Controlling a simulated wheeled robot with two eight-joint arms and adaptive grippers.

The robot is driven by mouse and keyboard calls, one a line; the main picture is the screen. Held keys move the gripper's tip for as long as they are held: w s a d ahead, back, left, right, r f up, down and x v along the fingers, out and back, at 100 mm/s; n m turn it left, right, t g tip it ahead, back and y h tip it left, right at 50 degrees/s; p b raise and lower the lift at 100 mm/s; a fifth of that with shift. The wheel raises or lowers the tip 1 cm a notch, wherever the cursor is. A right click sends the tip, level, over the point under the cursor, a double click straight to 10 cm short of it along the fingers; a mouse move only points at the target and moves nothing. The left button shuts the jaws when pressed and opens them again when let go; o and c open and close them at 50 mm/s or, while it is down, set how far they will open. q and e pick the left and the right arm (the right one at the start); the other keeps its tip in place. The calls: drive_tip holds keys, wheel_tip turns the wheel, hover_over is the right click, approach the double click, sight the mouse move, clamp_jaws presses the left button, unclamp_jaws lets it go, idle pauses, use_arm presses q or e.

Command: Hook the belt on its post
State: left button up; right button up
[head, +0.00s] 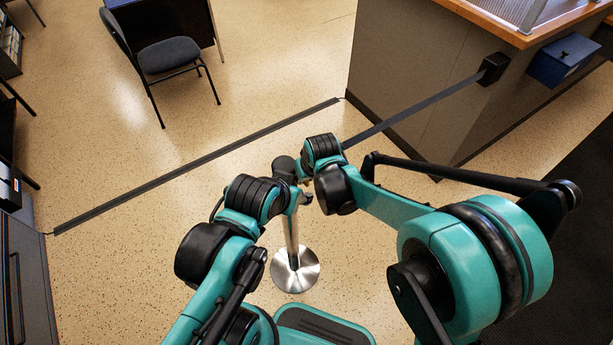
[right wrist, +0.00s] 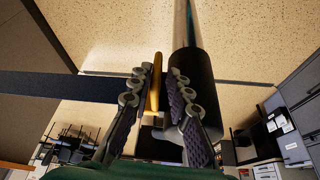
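The dark belt (head: 425,104) runs taut from a black wall box (head: 492,69) on the counter to my right gripper. In the right wrist view the belt (right wrist: 60,86) comes in from the left and passes behind one finger. A brass-coloured end piece (right wrist: 155,85) lies between the fingertips of my right gripper (right wrist: 160,78), which look closed on it. The post's black head (right wrist: 191,85) is right beside it; I cannot tell whether they are joined. In the head view the post stands upright on a round steel base (head: 295,270). My left gripper (head: 300,196) is at the pole, its fingers mostly hidden.
A wood-topped counter (head: 410,95) stands at the right, with a blue box (head: 562,60) on its side. A dark strip (head: 195,165) crosses the floor behind the post. A chair (head: 168,57) stands at the back left. A grey cabinet (head: 22,280) is at the left edge.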

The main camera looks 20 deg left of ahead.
idle(0.3)
drive_tip(key=v, duration=1.2)
drive_tip(key=shift+w, duration=0.1)
drive_tip(key=s+d+r+m+t+h, duration=0.1)
drive_tip(key=d+r+m+t, duration=0.2)
drive_tip(key=d, duration=1.6)
drive_tip(key=s+d+f+m+h, duration=0.1)
drive_tip(key=s+d+m, duration=0.1)
drive_tip(key=s+d, duration=0.2)
drive_tip(key=s+d+f+m+h, duration=0.1)
drive_tip(key=s+d+m, duration=0.2)
drive_tip(key=d, duration=0.8)
drive_tip(key=shift+s+d+m+t, duration=0.2)
drive_tip(key=shift+s+m+t, duration=0.15)
drive_tip(key=shift+s, duration=0.35)
